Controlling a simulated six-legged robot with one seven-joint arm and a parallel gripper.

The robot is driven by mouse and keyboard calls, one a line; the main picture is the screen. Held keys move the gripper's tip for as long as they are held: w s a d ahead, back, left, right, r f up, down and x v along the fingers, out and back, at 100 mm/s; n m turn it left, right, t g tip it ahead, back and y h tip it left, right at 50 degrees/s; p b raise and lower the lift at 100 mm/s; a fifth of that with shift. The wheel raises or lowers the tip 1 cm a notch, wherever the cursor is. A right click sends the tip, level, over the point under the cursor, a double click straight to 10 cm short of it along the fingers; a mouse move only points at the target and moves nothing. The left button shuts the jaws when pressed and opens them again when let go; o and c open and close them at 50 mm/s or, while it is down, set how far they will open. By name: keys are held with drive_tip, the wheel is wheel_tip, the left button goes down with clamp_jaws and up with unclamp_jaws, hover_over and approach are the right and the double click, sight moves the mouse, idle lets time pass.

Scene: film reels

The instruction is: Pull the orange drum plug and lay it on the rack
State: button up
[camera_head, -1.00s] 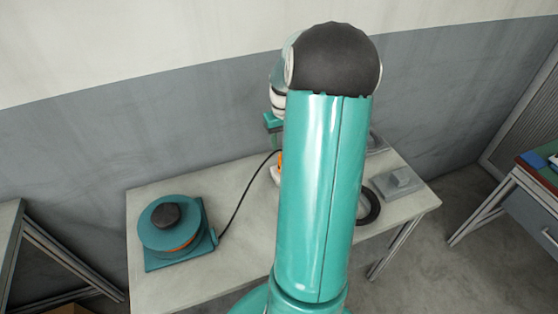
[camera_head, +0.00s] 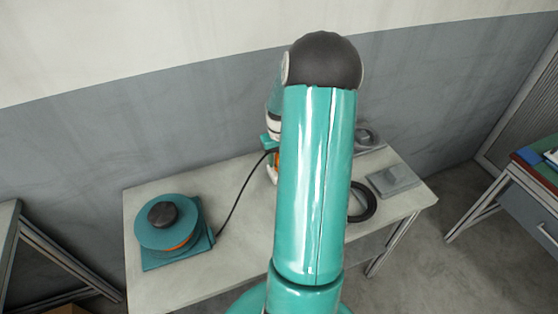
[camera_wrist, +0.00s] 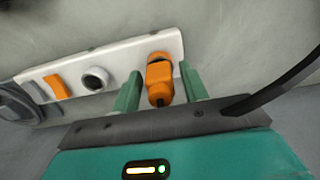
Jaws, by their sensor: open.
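The orange plug (camera_wrist: 160,82) stands in the right end of a white socket strip (camera_wrist: 122,58) in the wrist view. My gripper (camera_wrist: 161,76) is open, with one green finger on each side of the plug and narrow gaps showing. In the head view, my arm hides most of the strip and plug, and part of my teal gripper (camera_head: 270,144) shows at the arm's left edge. The teal cable drum (camera_head: 168,226) sits on the left of the table, its black cable running to the strip area. I cannot tell which thing is the rack.
The strip also has an orange switch (camera_wrist: 57,87) and a round socket (camera_wrist: 95,80). On the table's (camera_head: 240,245) right lie a black ring (camera_head: 368,205), a grey block (camera_head: 394,180) and a grey round piece (camera_head: 367,138). A wall stands close behind.

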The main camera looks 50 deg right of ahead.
drive_tip(key=shift+c, duration=0.2)
clamp_jaws()
drive_tip(key=shift+r, duration=3.05)
drive_tip(key=shift+r, duration=0.15)
drive_tip(key=shift+r, duration=0.8)
